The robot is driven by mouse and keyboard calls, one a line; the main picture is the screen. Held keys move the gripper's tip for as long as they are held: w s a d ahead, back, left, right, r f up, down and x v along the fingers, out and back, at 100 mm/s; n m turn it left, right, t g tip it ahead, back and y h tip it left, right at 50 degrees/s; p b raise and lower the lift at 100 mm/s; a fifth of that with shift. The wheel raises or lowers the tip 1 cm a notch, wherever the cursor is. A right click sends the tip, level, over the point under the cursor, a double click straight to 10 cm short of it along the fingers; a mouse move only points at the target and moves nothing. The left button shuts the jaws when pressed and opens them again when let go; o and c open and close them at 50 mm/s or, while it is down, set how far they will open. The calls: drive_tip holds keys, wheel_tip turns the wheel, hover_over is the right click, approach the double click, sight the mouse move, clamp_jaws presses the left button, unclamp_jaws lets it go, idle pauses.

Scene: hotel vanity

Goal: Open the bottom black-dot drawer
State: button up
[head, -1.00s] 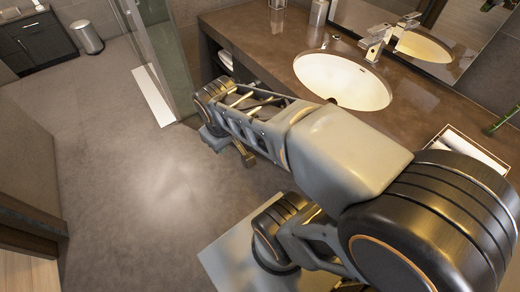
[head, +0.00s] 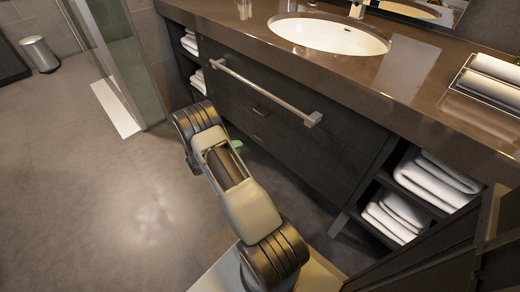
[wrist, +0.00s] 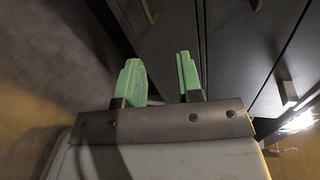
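The dark vanity front holds drawers with small bar handles. In the head view one handle (head: 261,110) sits on the upper front and another handle (head: 258,138) sits lower. I cannot make out a black dot on any front. My gripper (wrist: 160,76) is open and empty, its two green fingers apart. In the head view a green fingertip (head: 237,145) shows low in front of the vanity; my arm hides the rest. The wrist view shows dark panels (wrist: 235,50) beyond the fingers, with a handle (wrist: 288,94) at the right, clear of the fingers.
A long towel bar (head: 260,88) sticks out from the vanity front above the drawers. Open shelves with white towels (head: 440,172) are at the right, more at the left. A glass panel (head: 115,50) stands at the left.

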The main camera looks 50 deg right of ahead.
drive_tip(key=shift+n+t, duration=0.3)
drive_tip(key=shift+n, duration=0.5)
drive_tip(key=shift+a+f+b+x, duration=0.1)
drive_tip(key=shift+f+b+x, duration=0.5)
drive_tip(key=shift+x, duration=1.9)
drive_tip(key=shift+a+f+b+x, duration=0.1)
drive_tip(key=shift+b+x, duration=0.95)
drive_tip(key=shift+x, duration=1.45)
drive_tip(key=shift+a+f+b+x, duration=0.1)
drive_tip(key=shift+f+b+x, duration=0.5)
drive_tip(key=shift+x, duration=1.85)
drive_tip(key=shift+w+d+r, duration=0.1)
drive_tip(key=shift+r, duration=0.2)
drive_tip(key=shift+c, duration=0.5)
clamp_jaws()
